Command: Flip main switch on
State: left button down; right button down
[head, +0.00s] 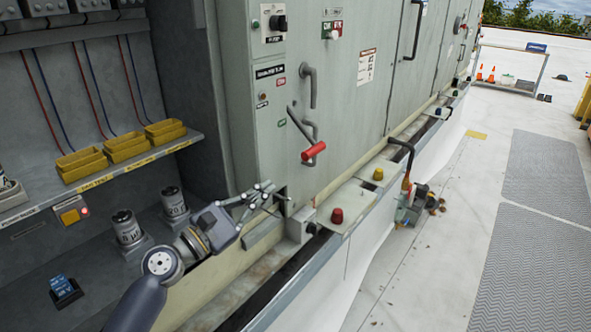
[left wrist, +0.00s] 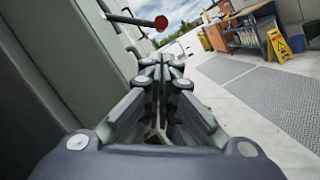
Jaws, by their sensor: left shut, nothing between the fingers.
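A lever with a red grip (head: 314,150), which looks like the main switch, sticks out from the grey cabinet front. Its dark bent rod runs up and to the left from the grip. In the left wrist view the lever's red end (left wrist: 161,22) shows beyond and above the fingers. My left gripper (head: 276,192) is shut and empty, below and left of the lever, close to the cabinet's lower edge and apart from the lever. Its closed fingers also show in the left wrist view (left wrist: 160,70). My right gripper is not in view.
The cabinet (head: 350,100) carries a black rotary knob (head: 278,22) and a bent handle (head: 310,87). A ledge below has a red knob (head: 337,215) and a yellow knob (head: 378,174). Yellow bins (head: 125,148) stand on a shelf at left.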

pick_arm(q)
jog(key=p+x, duration=0.1)
jog(key=x, duration=0.9)
jog(key=shift+p, duration=0.35)
